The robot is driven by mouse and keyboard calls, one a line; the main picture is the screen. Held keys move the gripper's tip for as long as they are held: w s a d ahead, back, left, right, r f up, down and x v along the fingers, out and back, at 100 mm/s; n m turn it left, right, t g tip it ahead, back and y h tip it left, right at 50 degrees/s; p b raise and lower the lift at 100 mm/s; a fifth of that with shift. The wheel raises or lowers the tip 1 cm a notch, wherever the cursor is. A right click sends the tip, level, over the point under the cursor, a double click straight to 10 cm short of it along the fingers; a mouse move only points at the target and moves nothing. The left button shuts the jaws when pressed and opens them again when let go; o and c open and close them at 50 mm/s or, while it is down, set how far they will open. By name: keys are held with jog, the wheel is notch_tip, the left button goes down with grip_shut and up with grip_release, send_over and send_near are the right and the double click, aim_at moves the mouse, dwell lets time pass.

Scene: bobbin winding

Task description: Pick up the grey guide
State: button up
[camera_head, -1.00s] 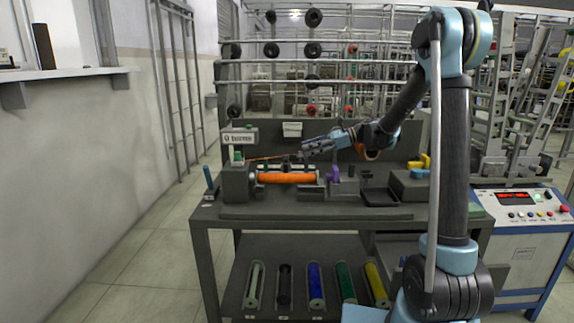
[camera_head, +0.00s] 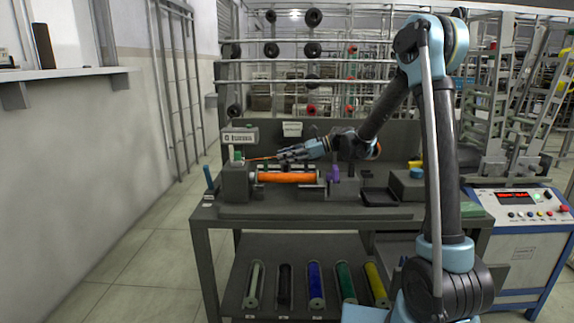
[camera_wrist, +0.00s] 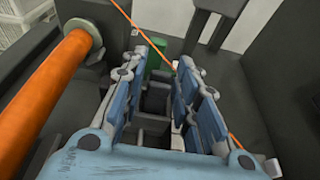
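My gripper (camera_head: 281,156) is above and just behind the orange bobbin (camera_head: 287,177) on the winder, pointing left. In the wrist view its two blue-grey fingers (camera_wrist: 164,68) stand apart. A dark grey block (camera_wrist: 156,99), which looks like the guide, shows in the gap between them. I cannot tell whether the fingers touch it. In the head view the gripper hides the guide. The orange bobbin (camera_wrist: 52,85) lies to the left of the fingers in the wrist view. An orange thread (camera_wrist: 140,35) runs diagonally past the fingertips.
The winder stands on a dark workbench (camera_head: 300,212). A purple item (camera_head: 334,174), a black tray (camera_head: 379,197) and a grey box with yellow on top (camera_head: 408,187) are to the right. Several coloured bobbins lie on the lower shelf (camera_head: 300,245). A control console (camera_head: 518,232) stands right.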

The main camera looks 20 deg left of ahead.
jog(key=c, duration=0.7)
jog(key=shift+o, duration=0.2)
jog(key=shift+r, duration=0.1)
notch_tip(320, 180, up, 10)
jog(key=shift+f, duration=0.15)
jog(key=shift+s, duration=0.1)
